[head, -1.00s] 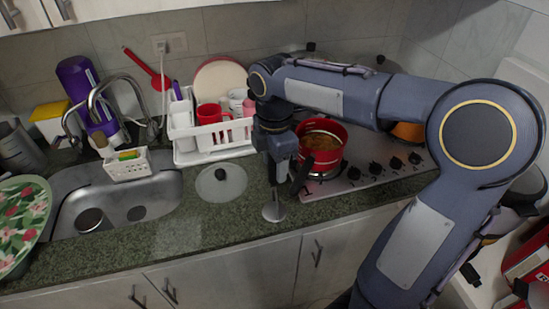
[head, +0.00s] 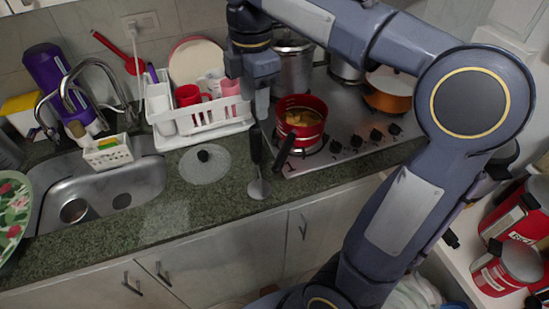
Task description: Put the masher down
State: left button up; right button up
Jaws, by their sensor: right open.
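The masher (head: 256,150) stands about upright on the green countertop, between the glass lid and the red pot. Its black handle points up and its round metal head (head: 259,189) rests at the counter's front part. My right gripper (head: 262,112) is open and empty at the top of the handle, pointing down. One finger shows clearly; the other is mostly hidden, and I cannot tell whether a finger still touches the handle. My left gripper is not in view.
The red pot (head: 302,117) with food sits on the stove, its black handle jutting toward the masher. A glass lid (head: 205,166) lies left of it. A white dish rack (head: 203,134) stands behind. The counter's front left is clear.

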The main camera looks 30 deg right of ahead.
jog(key=s+a+f+m+t+y, duration=0.1)
jog(key=s+a+f+m+t, duration=0.1)
jog(key=s+f+m, duration=0.5)
jog(key=s+a+f+m+t+y, duration=0.2)
jog(key=s+f+m, duration=0.5)
jog(key=m, duration=0.5)
jog(key=s+t, duration=0.1)
jog(key=s, duration=0.1)
jog(key=shift+s+f+y, duration=0.2)
jog(key=shift+s+y, duration=0.1)
